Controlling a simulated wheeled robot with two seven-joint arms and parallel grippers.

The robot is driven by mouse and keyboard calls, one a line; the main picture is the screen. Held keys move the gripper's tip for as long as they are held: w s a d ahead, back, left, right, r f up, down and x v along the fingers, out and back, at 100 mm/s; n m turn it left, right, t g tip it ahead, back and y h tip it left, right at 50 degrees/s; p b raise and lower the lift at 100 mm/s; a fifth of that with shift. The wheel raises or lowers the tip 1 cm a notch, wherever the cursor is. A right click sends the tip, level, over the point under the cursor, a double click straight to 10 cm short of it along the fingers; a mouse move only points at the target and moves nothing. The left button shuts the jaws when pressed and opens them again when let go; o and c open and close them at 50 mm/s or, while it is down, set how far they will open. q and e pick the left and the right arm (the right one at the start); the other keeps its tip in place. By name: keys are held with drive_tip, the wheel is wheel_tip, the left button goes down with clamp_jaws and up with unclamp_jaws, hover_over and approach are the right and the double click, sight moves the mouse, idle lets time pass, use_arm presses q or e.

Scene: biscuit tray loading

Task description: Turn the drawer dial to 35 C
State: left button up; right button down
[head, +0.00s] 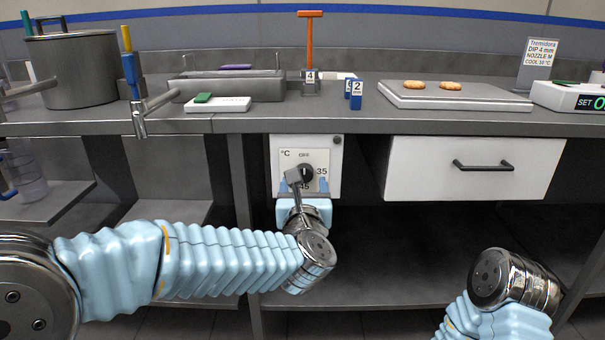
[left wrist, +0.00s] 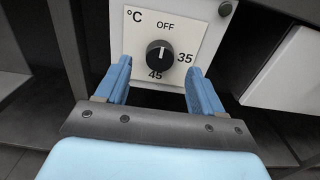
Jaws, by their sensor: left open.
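The drawer dial (left wrist: 159,55) is a round black knob on a white panel (head: 325,157), which carries the marks °C, OFF at the top, 35 at the right and 45 at the bottom. A small pale mark shows on the knob, but its exact heading is hard to tell. My left gripper (left wrist: 159,68) has its blue fingers apart, one on each side of the dial and a little below it, with nothing between them. In the head view, my left gripper (head: 303,187) is in front of the panel and partly hidden by my wrist. My right gripper is out of view.
A closed white drawer (head: 430,165) with a dark handle (head: 483,166) is right of the dial panel. The grey worktop (head: 360,122) above holds a pot (head: 75,70), a tray (head: 430,97) with two biscuits, and blue number blocks. Open shelves lie below.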

sight(304, 175)
use_arm(q)
drive_tip(key=shift+w+p, duration=0.3)
drive_tip(key=shift+w, duration=2)
drive_tip(key=c, duration=1)
drive_tip(key=shift+c, duration=0.2)
